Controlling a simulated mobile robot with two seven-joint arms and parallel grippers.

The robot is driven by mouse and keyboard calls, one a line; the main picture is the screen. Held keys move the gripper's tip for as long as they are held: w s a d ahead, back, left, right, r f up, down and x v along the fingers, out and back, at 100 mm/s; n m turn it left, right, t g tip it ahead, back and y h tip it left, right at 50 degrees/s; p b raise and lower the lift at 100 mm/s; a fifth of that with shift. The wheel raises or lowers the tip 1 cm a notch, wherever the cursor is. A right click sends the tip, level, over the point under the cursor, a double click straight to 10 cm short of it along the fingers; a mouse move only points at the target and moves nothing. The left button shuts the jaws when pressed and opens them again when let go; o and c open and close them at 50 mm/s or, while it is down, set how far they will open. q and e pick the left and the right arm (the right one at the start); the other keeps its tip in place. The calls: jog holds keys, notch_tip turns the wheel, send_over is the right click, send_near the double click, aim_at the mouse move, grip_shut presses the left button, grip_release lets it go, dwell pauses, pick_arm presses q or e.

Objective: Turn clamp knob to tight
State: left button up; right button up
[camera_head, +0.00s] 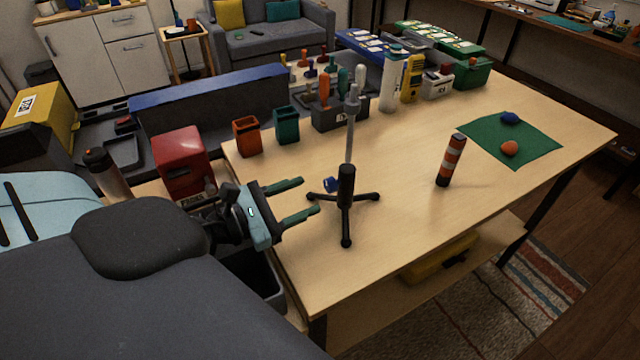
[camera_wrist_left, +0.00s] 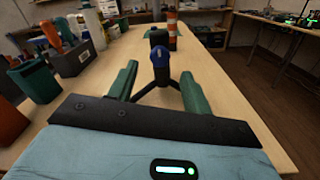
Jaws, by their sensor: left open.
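A small stand with a black tripod base and black post (camera_head: 346,186) stands on the wooden table, with a thin grey rod rising from it. A blue clamp knob (camera_head: 331,184) sticks out on the left side of the post, facing my left gripper. In the left wrist view the knob (camera_wrist_left: 157,57) lies ahead, near the middle between the fingers. My left gripper (camera_head: 297,201) is open and empty, with green fingers, a short way left of the knob and not touching it. The knob's setting cannot be told. My right gripper is not in view.
Red (camera_head: 246,136) and green (camera_head: 286,125) open boxes and a tool holder stand behind the stand. A red-striped cylinder (camera_head: 451,160) stands to the right. A green mat (camera_head: 540,146) bears two small lumps. The table front is clear.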

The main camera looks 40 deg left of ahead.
aim_at(326, 187)
pick_arm(q)
jog(key=p+x, duration=0.1)
jog(key=x, duration=0.3)
jog(key=shift+w+r+p, duration=0.15)
jog(key=shift+r+p, duration=0.05)
jog(key=shift+p, duration=0.15)
jog(key=shift+w+d+f, duration=0.1)
jog(key=shift+w+d, duration=0.15)
jog(key=shift+w, duration=0.15)
jog(key=shift+w+f, duration=0.1)
jog(key=c, duration=0.8)
jog(key=shift+c, duration=0.8)
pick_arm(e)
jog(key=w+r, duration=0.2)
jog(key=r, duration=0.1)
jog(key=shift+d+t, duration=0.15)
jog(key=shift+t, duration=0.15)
